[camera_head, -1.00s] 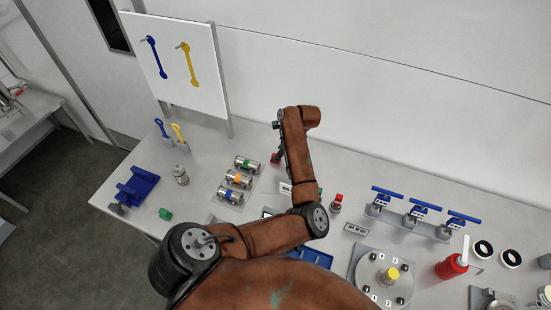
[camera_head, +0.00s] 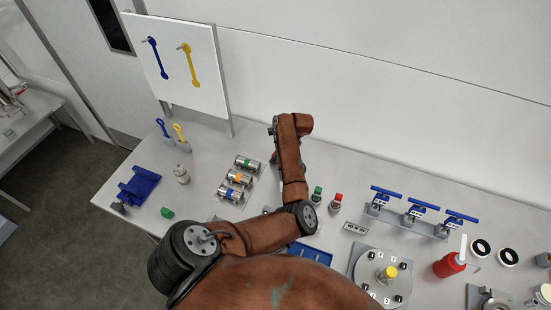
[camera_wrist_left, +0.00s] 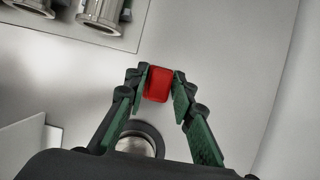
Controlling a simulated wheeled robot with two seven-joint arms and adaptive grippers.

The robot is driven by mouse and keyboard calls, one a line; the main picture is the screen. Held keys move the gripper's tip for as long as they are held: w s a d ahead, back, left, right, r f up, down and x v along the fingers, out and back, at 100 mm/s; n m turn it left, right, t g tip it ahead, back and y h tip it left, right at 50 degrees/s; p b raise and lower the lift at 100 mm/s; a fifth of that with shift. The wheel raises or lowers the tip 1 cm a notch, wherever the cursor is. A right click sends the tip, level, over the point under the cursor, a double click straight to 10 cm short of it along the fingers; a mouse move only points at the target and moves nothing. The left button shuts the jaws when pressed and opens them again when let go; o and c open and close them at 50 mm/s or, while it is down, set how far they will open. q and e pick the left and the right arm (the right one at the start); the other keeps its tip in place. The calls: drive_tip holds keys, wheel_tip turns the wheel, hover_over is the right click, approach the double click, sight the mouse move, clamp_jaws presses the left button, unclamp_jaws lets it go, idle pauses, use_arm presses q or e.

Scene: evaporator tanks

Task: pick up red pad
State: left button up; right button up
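The red pad (camera_wrist_left: 158,86) is a small red block with rounded corners. In the left wrist view it sits between the green-lined fingertips of my left gripper (camera_wrist_left: 160,80), which close in on it from both sides and appear to touch it. In the head view my left gripper (camera_head: 273,157) is mostly hidden behind my brown forearm, above the back of the table, and I cannot make out the pad there. My right gripper is in neither view.
Metal cylinders with green, orange and blue bands (camera_head: 238,178) lie left of my arm. Green-capped (camera_head: 317,193) and red-capped (camera_head: 337,201) items stand to its right. A blue-handled valve rack (camera_head: 420,213) is further right. A white tool board (camera_head: 180,62) stands at back left.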

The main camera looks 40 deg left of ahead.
use_arm(q)
clamp_jaws()
wheel_tip(320, 180, up, 9)
drive_tip(key=shift+b, duration=0.75)
drive_tip(key=shift+r, duration=0.5)
